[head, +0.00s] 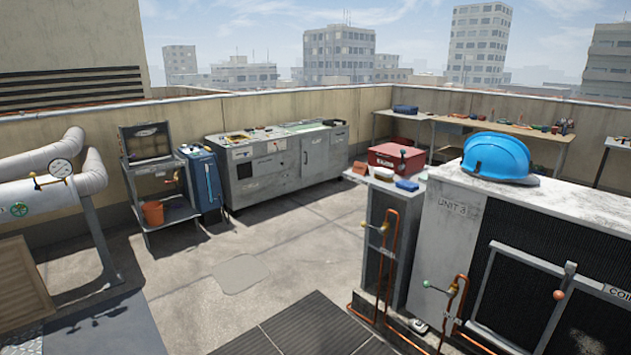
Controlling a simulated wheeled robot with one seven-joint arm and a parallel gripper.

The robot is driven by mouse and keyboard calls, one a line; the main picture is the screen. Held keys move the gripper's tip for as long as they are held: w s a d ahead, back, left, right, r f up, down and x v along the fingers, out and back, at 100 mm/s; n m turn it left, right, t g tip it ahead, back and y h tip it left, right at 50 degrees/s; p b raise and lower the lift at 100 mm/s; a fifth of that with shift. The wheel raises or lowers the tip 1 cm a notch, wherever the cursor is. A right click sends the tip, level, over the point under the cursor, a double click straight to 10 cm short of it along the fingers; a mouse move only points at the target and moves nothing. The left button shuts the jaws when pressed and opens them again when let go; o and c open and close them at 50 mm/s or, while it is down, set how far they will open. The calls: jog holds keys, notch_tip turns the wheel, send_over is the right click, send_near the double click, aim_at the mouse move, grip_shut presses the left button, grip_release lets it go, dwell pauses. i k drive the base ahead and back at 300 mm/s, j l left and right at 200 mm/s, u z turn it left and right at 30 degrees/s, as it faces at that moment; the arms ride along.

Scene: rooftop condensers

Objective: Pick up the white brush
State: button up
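I cannot make out a white brush for certain. A small white block-like item (384,173) lies on top of the narrow grey unit (385,215) right of centre, too small to identify. A small blue block (407,185) lies beside it to the right. Another small pale item (418,325) is on the floor by the foot of the large condenser, also unclear. My gripper is not in view.
A blue hard hat (497,157) sits on the condenser marked Unit 3 (452,240). Copper pipes (388,275) stand in front. A red toolbox (396,157), a grey cabinet (285,165) and a cart with an orange bucket (153,213) are further back. The middle floor is clear.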

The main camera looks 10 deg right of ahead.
aim_at(385, 175)
jog(key=i, duration=3.7)
jog(key=i+j+z, duration=0.15)
jog(key=i, duration=0.35)
jog(key=i+j+z, duration=0.1)
jog(key=i, duration=0.35)
jog(key=j, duration=0.1)
